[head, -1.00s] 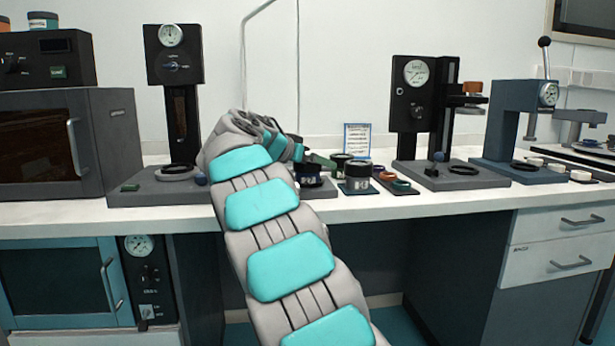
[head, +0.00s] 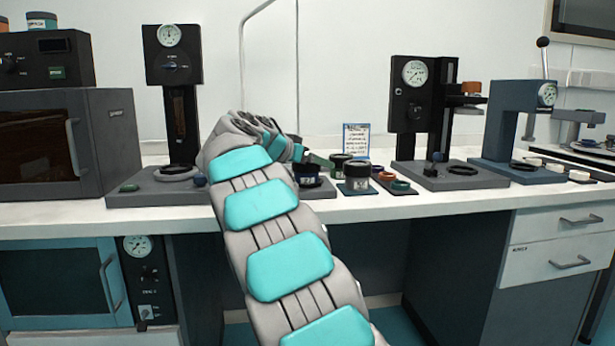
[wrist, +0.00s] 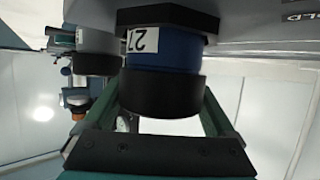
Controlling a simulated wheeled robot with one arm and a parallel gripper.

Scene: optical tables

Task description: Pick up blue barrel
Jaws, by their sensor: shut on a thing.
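In the head view the barrel (head: 306,174) stands upright just right of my arm, over a dark pad on the bench. The head view does not show clearly whether it touches the pad. My gripper is mostly hidden behind my arm there.
Small rings (head: 400,186) lie beyond on a dark tray. Gauge stands (head: 174,100) (head: 415,110) rise on both sides. The bench front edge is clear.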

